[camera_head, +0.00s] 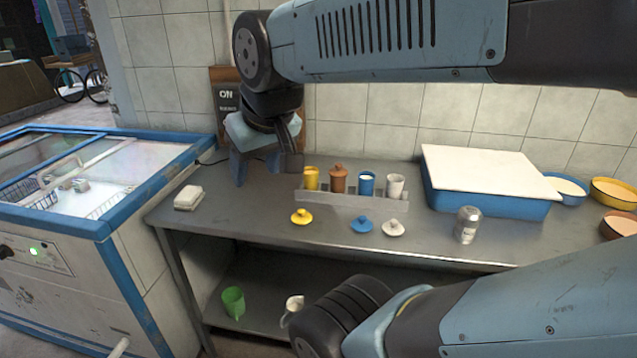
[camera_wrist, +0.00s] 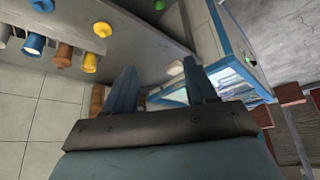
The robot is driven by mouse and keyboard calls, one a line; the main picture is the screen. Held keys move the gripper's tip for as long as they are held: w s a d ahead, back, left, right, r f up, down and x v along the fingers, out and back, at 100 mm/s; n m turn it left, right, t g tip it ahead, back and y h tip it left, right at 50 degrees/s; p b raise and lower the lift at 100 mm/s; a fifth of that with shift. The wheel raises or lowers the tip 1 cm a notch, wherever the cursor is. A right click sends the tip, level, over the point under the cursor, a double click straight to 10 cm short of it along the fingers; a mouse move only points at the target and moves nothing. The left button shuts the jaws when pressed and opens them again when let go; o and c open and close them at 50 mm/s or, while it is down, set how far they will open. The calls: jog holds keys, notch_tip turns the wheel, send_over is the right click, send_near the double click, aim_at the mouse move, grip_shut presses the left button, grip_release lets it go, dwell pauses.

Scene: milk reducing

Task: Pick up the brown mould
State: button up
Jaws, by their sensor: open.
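The brown mould (camera_head: 338,180) stands upright with its brown lid on, in a grey rack (camera_head: 350,201) on the metal counter. It is between a yellow mould (camera_head: 311,179) and a blue mould (camera_head: 367,184). A white mould (camera_head: 396,187) is at the rack's right end. In the wrist view the brown mould (camera_wrist: 64,55) is at upper left, off to the side of the fingers. My gripper (camera_head: 262,172) is open and empty, to the left of the rack and apart from the mould; its two blue fingers (camera_wrist: 165,88) show in the wrist view.
Yellow (camera_head: 301,217), blue (camera_head: 362,225) and white (camera_head: 393,228) lids lie in front of the rack. A metal shaker (camera_head: 467,225), a covered blue tray (camera_head: 490,183) and bowls are to the right. A white block (camera_head: 188,197) and a freezer (camera_head: 85,185) are left.

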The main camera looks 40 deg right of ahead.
jog(key=o, duration=0.6)
jog(key=w+d+f+n+g, duration=0.1)
jog(key=w+d+f+h, duration=0.1)
jog(key=d, duration=0.1)
jog(key=w+d+f+n+g+h, duration=0.1)
jog(key=d, duration=0.1)
jog(key=shift+w+f+n+g, duration=0.25)
jog(key=shift+w+n+g, duration=0.05)
jog(key=shift+w, duration=0.1)
jog(key=shift+c, duration=0.2)
jog(key=n+g+h, duration=0.4)
jog(key=n+h, duration=0.7)
jog(key=n, duration=0.3)
send_near(336, 167)
jog(key=shift+h, duration=0.3)
jog(key=shift+f+x, duration=0.1)
jog(key=shift+x, duration=2.7)
jog(key=shift+f+x, duration=0.15)
jog(key=shift+x, duration=2.6)
